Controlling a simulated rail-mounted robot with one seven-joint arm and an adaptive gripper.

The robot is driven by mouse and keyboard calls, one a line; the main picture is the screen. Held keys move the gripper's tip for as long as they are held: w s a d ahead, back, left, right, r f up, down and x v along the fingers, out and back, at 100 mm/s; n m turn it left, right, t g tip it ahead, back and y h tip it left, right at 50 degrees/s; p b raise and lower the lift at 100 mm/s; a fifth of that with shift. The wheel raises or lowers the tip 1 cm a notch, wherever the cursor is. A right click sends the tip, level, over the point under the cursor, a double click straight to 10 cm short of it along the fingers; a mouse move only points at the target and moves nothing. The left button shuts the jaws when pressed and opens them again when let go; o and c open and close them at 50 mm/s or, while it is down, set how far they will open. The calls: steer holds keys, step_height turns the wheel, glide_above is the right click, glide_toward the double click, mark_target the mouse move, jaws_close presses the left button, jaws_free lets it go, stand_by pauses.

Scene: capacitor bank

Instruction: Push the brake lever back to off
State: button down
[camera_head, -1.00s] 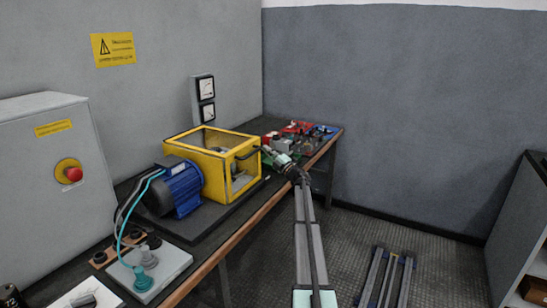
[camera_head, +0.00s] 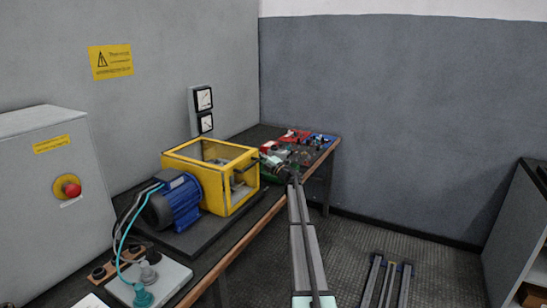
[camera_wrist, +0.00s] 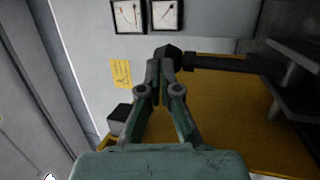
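The brake lever (camera_wrist: 225,62) is a dark bar with a faceted knob, crossing the upper right of the wrist view. In the head view it is a small dark bar (camera_head: 245,167) at the right end of the yellow machine guard (camera_head: 210,185). My gripper (camera_wrist: 160,66) has green-grey fingers with their tips together and nothing visible between them. The tips are right by the knob end of the lever; I cannot tell whether they touch it. In the head view, the end of my arm is beside the guard's right end, too small to make out the fingers.
A blue motor (camera_head: 175,200) is left of the guard on the bench. Small red and blue items (camera_head: 320,140) lie at the bench's far end. Two gauges (camera_head: 203,110) and a yellow sign (camera_head: 110,62) are on the wall.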

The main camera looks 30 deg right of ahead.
steer(key=shift+w+a, duration=0.4)
steer(key=shift+w, duration=0.1)
steer(key=shift+s, duration=0.1)
